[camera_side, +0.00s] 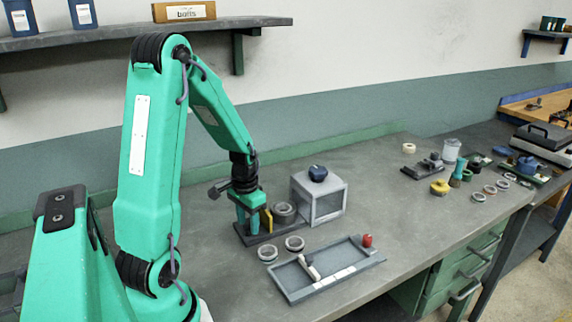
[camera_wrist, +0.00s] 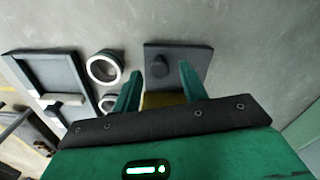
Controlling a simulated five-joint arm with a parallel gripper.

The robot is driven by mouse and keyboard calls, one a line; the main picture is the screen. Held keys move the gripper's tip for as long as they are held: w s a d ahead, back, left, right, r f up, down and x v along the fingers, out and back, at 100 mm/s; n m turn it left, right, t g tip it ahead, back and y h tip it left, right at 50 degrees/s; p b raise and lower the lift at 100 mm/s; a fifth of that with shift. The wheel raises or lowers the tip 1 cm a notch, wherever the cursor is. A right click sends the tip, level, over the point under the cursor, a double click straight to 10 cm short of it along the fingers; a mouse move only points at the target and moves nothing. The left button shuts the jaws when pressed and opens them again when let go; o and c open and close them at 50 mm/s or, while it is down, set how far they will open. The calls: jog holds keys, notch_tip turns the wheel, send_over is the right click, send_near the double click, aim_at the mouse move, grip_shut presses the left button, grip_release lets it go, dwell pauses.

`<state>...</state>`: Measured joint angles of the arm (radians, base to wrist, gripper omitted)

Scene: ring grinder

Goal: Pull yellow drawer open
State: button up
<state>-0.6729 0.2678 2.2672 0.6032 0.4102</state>
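My gripper (camera_side: 247,222) points down over the dark base plate (camera_side: 285,233) on the bench. Its two teal fingers are apart, and they also show apart in the wrist view (camera_wrist: 160,76). A small yellow part (camera_side: 266,220) stands close beside the fingers; in the wrist view, yellow (camera_wrist: 165,99) shows low between them, near the palm. I cannot tell whether the fingers touch it. No part is clearly recognisable as a yellow drawer. The drawers (camera_side: 470,267) under the bench are green, with grey handles, and look shut.
A grey box (camera_side: 330,205) with a dark blue knob stands right of my gripper. Two rings (camera_side: 268,253) (camera_side: 294,243) and a shallow tray (camera_side: 345,275) lie in front. Several rings, a yellow item (camera_side: 440,187) and other tools crowd the right end. Bench space between is clear.

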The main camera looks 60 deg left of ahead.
jog(key=shift+r, duration=3.95)
jog(key=s+d+r+m+t, duration=0.1)
jog(key=s+d+r+t, duration=0.1)
jog(key=d+r, duration=0.4)
jog(key=s+d+r+m+t, duration=0.2)
jog(key=d+r, duration=0.4)
jog(key=d, duration=0.9)
jog(key=shift+r+t, duration=0.2)
jog(key=shift+t, duration=0.6)
